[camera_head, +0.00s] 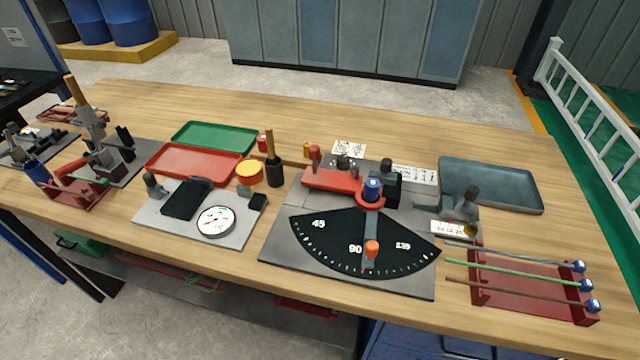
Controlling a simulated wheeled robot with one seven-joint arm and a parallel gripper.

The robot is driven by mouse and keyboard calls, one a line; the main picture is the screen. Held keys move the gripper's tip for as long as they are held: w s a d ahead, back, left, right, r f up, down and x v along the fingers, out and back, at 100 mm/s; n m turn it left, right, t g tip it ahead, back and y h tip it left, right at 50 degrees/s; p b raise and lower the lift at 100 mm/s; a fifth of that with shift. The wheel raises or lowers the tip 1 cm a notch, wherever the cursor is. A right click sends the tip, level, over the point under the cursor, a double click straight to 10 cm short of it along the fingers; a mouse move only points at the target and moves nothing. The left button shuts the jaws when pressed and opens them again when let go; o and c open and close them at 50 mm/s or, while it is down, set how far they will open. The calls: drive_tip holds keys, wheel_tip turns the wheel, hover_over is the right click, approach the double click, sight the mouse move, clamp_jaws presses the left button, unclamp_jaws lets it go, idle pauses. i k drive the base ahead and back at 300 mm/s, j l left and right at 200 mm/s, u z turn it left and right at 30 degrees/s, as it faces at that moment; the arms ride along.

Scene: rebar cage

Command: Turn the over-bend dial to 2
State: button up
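A bending fixture with a black fan-shaped angle scale (340,245) marked 45, 90 and 135 stands on the bench. Its lever (371,225) with an orange knob lies over the scale, a little right of the 90. At its right side is a small brass knob (470,230) next to a white numbered strip (451,229); its setting is too small to read. A round white dial (215,221) sits on a grey plate further left. No over-bend label is legible, so I cannot tell which is the over-bend dial. My gripper is not in view.
A red rack (530,290) with several rods stands at the front right. A grey-blue tray (490,184) lies behind it. Red (192,163) and green (214,137) trays and a black holder (274,174) stand left of the fixture. The bench's back strip is clear.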

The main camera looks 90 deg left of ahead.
sight(343, 163)
drive_tip(key=u, duration=1.75)
